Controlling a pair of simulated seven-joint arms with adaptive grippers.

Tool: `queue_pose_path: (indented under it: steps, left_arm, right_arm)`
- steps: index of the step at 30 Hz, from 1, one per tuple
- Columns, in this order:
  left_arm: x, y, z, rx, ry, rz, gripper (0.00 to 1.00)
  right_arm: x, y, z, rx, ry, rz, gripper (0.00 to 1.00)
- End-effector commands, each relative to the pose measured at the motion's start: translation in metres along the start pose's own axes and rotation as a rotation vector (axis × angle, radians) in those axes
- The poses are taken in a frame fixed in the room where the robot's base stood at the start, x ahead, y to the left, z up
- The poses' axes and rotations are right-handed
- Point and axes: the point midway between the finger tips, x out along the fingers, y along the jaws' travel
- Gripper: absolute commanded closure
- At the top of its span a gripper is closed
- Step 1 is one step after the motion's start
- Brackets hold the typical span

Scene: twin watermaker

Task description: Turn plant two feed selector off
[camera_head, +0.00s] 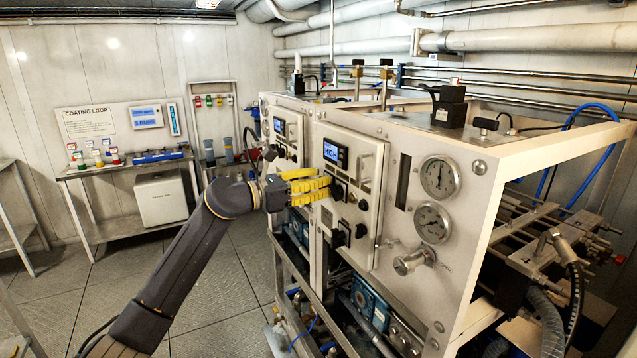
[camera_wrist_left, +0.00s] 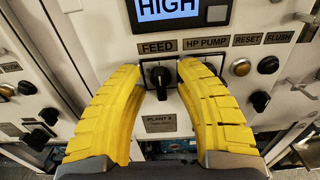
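The feed selector is a small black knob (camera_wrist_left: 160,82) under the FEED label (camera_wrist_left: 157,48) in the left wrist view. Its grip looks roughly upright. A plate below it (camera_wrist_left: 162,121) reads PLANT and a mark that looks like 2. My left gripper (camera_wrist_left: 163,72) has its yellow fingertips on either side of the knob, with a gap visible on each side. In the head view my left gripper (camera_head: 325,182) reaches the nearer white panel (camera_head: 368,160), just below its blue display (camera_head: 335,153), and hides the knob. My right gripper is not in view.
The display (camera_wrist_left: 168,8) reads HIGH. Pressure gauges (camera_head: 439,176) and a valve handle (camera_head: 410,262) are on the cabinet's right.

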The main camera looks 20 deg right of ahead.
Motion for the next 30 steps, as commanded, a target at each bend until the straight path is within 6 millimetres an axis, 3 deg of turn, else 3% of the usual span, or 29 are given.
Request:
queue_pose_path:
  steps: [3,12,30]
  left_arm:
    - [0.0,-0.0001,0.0001,0.0,0.0,0.0,0.65]
    - [-0.0002,-0.0002,0.0001,0.0,0.0,0.0,1.0]
    - [-0.0002,0.0004,0.0004,-0.052,-0.001,0.0,1.0]
  right_arm:
    - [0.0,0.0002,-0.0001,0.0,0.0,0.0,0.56]
    - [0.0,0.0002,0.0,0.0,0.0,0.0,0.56]
    - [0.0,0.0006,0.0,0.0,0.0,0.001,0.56]
